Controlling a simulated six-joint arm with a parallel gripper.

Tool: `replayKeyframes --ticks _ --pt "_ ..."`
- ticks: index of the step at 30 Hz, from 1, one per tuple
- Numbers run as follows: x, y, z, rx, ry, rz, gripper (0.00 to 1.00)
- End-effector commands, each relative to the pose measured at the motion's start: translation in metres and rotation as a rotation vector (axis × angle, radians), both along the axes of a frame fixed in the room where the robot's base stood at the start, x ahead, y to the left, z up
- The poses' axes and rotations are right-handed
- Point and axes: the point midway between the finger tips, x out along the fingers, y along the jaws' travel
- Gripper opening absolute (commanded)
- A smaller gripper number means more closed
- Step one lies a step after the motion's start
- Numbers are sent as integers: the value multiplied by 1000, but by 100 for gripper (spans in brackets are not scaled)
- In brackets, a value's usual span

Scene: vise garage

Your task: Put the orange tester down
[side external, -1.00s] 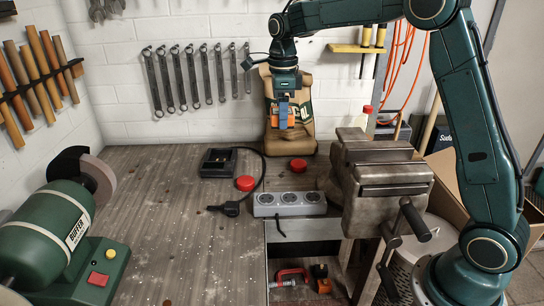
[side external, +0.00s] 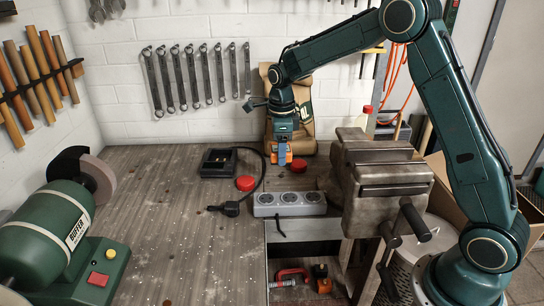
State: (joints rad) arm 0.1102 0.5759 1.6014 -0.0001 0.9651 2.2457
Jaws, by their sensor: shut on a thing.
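The orange tester (side external: 289,157) is held between the blue fingertips of my gripper (side external: 282,158), in front of the brown sack at the back of the bench. My gripper points down and is shut on the tester. The fingers cover its middle, so only orange parts show on either side. The tester is low over the wooden bench top (side external: 170,225); I cannot tell whether it touches the wood.
A black charger (side external: 218,162), a cable and a grey socket strip (side external: 289,204) are close by. The vise (side external: 380,175) stands right, the grinder (side external: 55,235) left. The bench's left middle is clear.

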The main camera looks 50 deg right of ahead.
Motion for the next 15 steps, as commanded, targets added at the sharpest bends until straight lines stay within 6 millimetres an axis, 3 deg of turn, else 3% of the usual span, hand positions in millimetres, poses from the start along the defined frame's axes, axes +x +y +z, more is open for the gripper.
replayKeyframes --ticks 6,15 --pt "0 0 -36 0 1 0 23" --pt "0 0 -47 0 -1 0 23"
